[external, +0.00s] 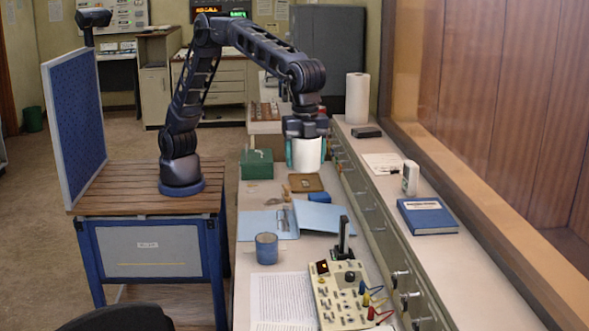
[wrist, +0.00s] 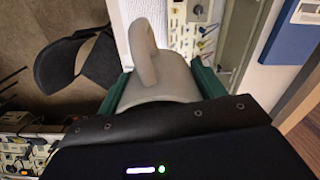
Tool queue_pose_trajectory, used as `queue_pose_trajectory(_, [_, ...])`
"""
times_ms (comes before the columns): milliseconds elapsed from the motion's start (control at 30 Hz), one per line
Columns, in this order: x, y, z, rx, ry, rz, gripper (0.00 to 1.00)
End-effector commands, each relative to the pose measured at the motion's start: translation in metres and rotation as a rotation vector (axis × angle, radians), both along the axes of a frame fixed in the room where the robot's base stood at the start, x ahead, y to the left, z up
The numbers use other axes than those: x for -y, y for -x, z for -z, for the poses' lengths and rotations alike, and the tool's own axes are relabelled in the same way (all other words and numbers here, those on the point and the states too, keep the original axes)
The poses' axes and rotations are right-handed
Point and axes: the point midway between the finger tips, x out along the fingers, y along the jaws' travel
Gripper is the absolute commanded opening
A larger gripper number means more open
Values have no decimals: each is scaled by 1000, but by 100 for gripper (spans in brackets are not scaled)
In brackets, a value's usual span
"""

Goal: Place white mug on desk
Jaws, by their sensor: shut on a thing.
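My gripper (external: 307,155) is shut on a white mug (external: 308,148), with a teal finger on each side of it. The mug hangs below my wrist over the far part of the long desk (external: 253,201). It looks clear of the desk, but the exact gap is hard to judge. In the wrist view my gripper (wrist: 162,86) holds the mug (wrist: 168,82) between its green fingers. The mug looks greyish there, and its handle (wrist: 146,52) points up in the picture, away from my palm. The mug's inside is hidden.
A green box (external: 256,163), a small brown tray (external: 305,182), a blue binder (external: 331,219), a blue-grey cup (external: 266,249) and a switch panel (external: 350,298) occupy the desk. A raised ledge (external: 468,267) with a blue book (external: 428,216) runs along the right. Some bare desk shows near the left edge.

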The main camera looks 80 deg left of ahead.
Motion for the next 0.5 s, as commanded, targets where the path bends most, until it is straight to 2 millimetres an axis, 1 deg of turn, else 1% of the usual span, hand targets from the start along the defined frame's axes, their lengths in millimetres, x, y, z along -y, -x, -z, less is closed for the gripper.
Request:
queue_pose_trajectory(33, [13,17,0,0,1,31,38])
queue_pose_trajectory(200, [42,59,-1,-2,3,104,38])
queue_pose_trajectory(467, [68,103,-1,-3,4,178,38])
queue_pose_trajectory(500, [68,103,7,-3,1,179,38])
